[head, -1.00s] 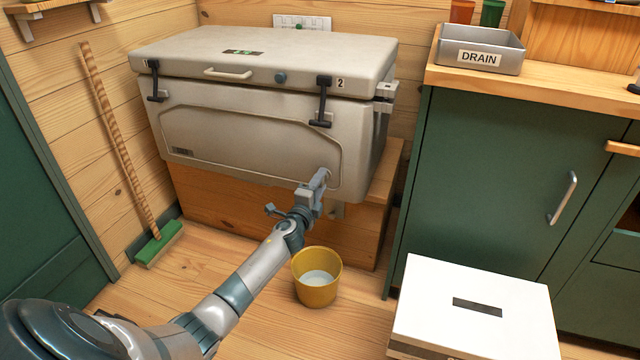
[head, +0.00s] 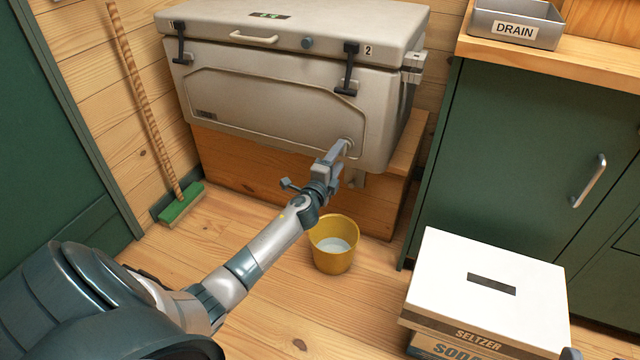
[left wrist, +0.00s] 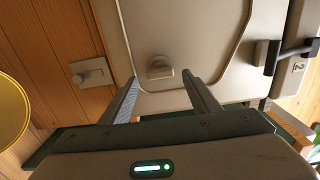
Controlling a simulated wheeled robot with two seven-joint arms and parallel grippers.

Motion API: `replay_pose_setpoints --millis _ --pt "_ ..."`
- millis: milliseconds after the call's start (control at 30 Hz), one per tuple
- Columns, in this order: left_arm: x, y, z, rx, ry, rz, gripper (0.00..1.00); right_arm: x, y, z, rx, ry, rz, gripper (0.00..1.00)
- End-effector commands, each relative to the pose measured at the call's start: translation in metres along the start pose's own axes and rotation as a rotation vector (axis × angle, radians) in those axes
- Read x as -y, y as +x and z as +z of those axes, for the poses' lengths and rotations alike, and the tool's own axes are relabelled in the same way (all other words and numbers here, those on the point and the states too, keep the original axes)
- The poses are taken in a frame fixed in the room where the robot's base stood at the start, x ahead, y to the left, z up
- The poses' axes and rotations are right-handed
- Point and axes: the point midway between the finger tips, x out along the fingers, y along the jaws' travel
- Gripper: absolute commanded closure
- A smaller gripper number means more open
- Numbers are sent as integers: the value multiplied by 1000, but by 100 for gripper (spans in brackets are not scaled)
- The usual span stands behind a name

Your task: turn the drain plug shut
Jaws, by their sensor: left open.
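The drain plug (left wrist: 160,68) is a small grey-beige knob with a flat grip, low on the front of the beige cooler (head: 270,110). In the head view it is mostly hidden by my gripper at the cooler's lower right. My left gripper (left wrist: 160,77) is open, with one finger on each side of the plug in the left wrist view. Gaps show between the fingers and the plug; I cannot tell how far the tips reach along it. The left gripper also shows in the head view (head: 338,157).
A yellow bucket (head: 333,258) with pale liquid stands on the floor below the gripper. A latch-like fitting (left wrist: 92,72) is on the wooden bench under the cooler. A white-topped seltzer box (head: 485,290) and green cabinet (head: 510,170) are at right, a broom (head: 150,110) at left.

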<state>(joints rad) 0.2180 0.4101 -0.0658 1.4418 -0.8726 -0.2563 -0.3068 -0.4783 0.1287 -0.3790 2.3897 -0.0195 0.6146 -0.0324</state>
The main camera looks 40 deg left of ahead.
Motion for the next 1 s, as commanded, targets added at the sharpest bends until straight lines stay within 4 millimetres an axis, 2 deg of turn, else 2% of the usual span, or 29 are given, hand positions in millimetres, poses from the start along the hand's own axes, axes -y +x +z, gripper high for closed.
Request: replay_pose_setpoints --millis 600,800,1000 --pt "0 -112 0 0 0 3 44 23 -28 29 258 52 2 69" --pt "-1 -133 0 -1 1 2 44 28 -36 34 303 63 -5 69" --pt "0 -140 0 -1 2 1 44 29 -39 36 314 65 -3 69"
